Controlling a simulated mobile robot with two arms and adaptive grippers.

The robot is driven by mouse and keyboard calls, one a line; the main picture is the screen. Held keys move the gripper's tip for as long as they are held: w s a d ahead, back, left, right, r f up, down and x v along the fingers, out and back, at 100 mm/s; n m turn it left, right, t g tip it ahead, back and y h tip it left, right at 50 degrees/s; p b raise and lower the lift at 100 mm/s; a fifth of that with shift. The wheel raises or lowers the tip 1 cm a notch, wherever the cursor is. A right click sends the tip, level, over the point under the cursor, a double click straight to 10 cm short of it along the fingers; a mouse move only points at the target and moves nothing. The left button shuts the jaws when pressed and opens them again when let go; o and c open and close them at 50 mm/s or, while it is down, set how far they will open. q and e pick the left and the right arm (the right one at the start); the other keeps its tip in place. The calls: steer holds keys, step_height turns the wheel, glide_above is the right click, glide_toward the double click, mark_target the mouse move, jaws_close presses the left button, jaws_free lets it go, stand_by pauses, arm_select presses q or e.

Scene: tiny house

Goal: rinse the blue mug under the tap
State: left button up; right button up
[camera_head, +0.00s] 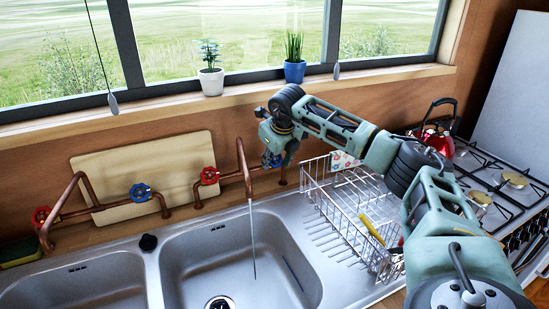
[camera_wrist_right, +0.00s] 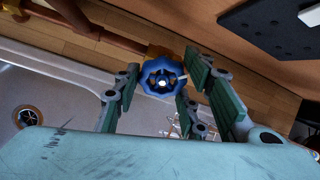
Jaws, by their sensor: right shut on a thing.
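My right gripper (camera_head: 274,150) reaches over the sink's back edge and is shut on the blue tap handle (camera_wrist_right: 162,78) of the right tap. In the wrist view that handle sits between the green fingers. A thin stream of water (camera_head: 253,240) runs from the right copper tap (camera_head: 243,165) into the right sink basin (camera_head: 190,260). I see no blue mug in either view. My left gripper is not in view.
A wire dish rack (camera_head: 325,200) stands right of the sink, with a yellow-handled utensil (camera_head: 372,229) in it. A red kettle (camera_head: 437,138) is on the stove. A board (camera_head: 140,165) leans behind the left tap. Potted plants stand on the sill (camera_head: 150,105). Both basins look empty.

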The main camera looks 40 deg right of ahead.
steer(key=shift+a+f, duration=0.15)
steer(key=o, duration=1.1)
steer(key=shift+s+r, duration=0.1)
steer(key=shift+r, duration=0.35)
steer(key=v, duration=1.1)
steer(key=shift+s+a, duration=0.1)
